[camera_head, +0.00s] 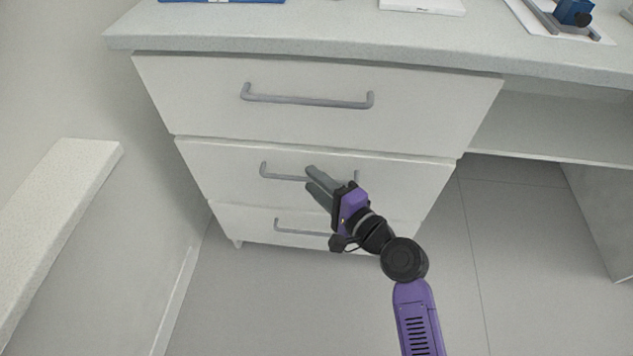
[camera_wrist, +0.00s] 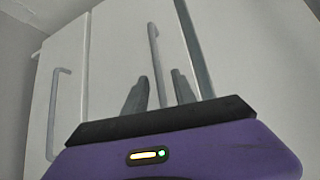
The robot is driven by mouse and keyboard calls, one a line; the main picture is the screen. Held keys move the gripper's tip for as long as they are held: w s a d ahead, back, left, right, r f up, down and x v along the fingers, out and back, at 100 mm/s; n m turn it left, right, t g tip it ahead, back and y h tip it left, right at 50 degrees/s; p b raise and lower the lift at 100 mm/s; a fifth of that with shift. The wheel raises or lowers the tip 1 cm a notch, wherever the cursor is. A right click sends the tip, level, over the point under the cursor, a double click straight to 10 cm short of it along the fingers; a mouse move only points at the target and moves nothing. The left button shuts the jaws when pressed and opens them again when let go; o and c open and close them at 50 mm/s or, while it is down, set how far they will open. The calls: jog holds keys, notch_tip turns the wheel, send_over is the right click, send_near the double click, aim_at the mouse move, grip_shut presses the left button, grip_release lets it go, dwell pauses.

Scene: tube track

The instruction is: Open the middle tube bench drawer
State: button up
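The middle drawer (camera_head: 225,170) is the second of three white drawer fronts under the bench and looks closed. Its grey bar handle (camera_head: 285,175) runs sideways across the front, and my fingers hide part of it. My gripper (camera_head: 308,176) is at this handle, right of its middle, with its two grey fingers apart. In the wrist view the handle (camera_wrist: 153,45) runs between the two separated fingertips of my gripper (camera_wrist: 159,75). I cannot tell whether either finger touches it.
The top drawer (camera_head: 420,120) with its handle (camera_head: 310,101) is above, and the bottom drawer handle (camera_head: 295,230) is below. The benchtop (camera_head: 320,45) overhangs them. A pale ledge (camera_head: 60,210) stands at the left. Open floor (camera_head: 520,260) lies to the right.

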grip_shut()
dwell(1.3)
